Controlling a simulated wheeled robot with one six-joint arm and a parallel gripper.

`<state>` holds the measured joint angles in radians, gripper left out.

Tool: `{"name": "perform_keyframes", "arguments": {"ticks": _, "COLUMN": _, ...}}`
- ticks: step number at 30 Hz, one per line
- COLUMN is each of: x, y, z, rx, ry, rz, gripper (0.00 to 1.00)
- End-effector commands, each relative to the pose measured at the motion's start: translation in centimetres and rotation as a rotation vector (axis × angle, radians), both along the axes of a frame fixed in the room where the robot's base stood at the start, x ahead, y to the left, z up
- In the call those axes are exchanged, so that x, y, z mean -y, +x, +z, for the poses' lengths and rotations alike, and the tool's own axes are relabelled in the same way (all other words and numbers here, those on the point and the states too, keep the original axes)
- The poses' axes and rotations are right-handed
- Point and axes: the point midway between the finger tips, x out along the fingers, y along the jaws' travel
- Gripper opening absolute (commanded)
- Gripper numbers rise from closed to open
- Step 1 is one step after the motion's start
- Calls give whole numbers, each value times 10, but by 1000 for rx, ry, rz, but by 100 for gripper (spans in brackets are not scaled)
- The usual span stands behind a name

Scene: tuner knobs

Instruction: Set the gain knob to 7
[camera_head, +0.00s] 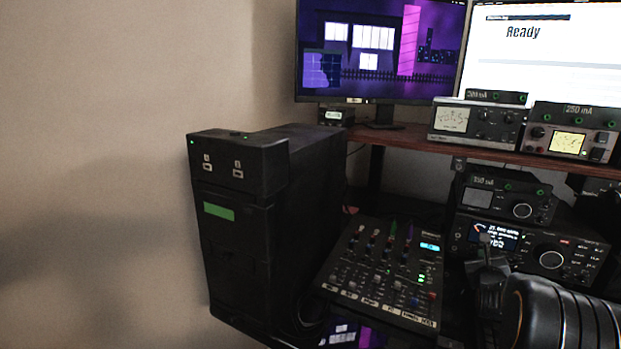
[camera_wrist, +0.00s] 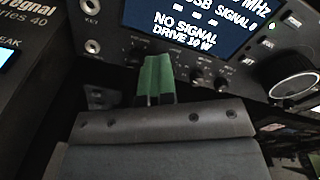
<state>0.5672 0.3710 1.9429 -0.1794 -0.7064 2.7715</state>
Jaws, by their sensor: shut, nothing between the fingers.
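The radio with the lit blue screen stands on the lower level at the right in the head view (camera_head: 540,248). In the wrist view its dark front panel fills the top, and its screen (camera_wrist: 195,28) reads "NO SIGNAL" and "DRIVE 10 W". My gripper (camera_wrist: 155,78) has green fingertips, which are shut and empty, pointing at the panel just below the screen. Small dark knobs sit around the fingertips, partly hidden by them. I cannot read a gain label or any knob's setting. I cannot tell whether the fingertips touch the panel.
A large tuning knob (camera_wrist: 293,90) is right of my fingertips. A mixer (camera_head: 385,275) lies left of the radio, and a black tower (camera_head: 240,250) stands further left. A smaller unit (camera_head: 505,198) sits on top of the radio. A wooden shelf (camera_head: 400,137) with meters is above.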

Motion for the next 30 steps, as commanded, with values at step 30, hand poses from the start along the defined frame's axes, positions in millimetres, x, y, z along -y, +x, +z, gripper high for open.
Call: {"name": "perform_keyframes", "arguments": {"ticks": 30, "x": -47, "y": -48, "z": 23, "rx": 23, "ry": -48, "rz": 3, "gripper": 0}}
